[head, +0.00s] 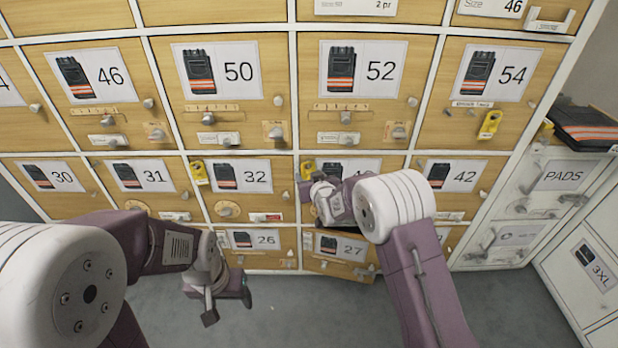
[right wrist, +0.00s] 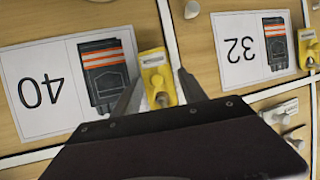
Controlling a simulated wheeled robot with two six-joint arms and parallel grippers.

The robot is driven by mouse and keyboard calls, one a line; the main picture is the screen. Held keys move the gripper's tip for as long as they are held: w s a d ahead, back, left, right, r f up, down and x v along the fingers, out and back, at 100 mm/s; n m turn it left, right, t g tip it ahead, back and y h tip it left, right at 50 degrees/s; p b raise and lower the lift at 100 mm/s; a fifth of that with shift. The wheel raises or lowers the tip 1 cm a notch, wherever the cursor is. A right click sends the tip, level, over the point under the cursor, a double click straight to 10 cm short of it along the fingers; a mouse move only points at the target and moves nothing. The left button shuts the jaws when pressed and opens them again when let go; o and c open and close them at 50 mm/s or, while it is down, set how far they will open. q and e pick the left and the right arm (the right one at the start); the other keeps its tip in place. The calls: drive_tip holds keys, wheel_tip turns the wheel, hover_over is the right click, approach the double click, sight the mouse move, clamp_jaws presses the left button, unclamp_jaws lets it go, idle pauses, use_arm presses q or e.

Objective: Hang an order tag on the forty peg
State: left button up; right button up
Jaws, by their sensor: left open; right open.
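A yellow order tag (right wrist: 158,78) hangs at the edge of the drawer marked 40, beside its label (right wrist: 68,85), in the right wrist view, where the picture is upside down. Its upper part also shows in the head view (head: 308,167). My right gripper (right wrist: 157,92) is open, with one finger on each side of this tag; I cannot tell whether they touch it. A pale peg-like piece shows on the tag. In the head view my right arm hides much of the 40 drawer. My left gripper (head: 227,303) is open and empty, low in front of the cabinet.
Other yellow tags hang beside the 32 label (head: 199,172) and under the 54 label (head: 490,124). Drawers with small knobs and holders fill the cabinet. A white PADS unit (head: 563,177) stands at right with a dark vest pad (head: 585,125) on top. The grey floor (head: 300,310) is clear.

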drive_tip(key=shift+w+d+r, duration=0.1)
drive_tip(key=shift+d, duration=0.15)
drive_tip(key=p+v, duration=0.2)
drive_tip(key=v, duration=0.7)
drive_tip(key=shift+a+p, duration=0.2)
drive_tip(key=shift+p, duration=0.15)
drive_tip(key=shift+d, duration=0.1)
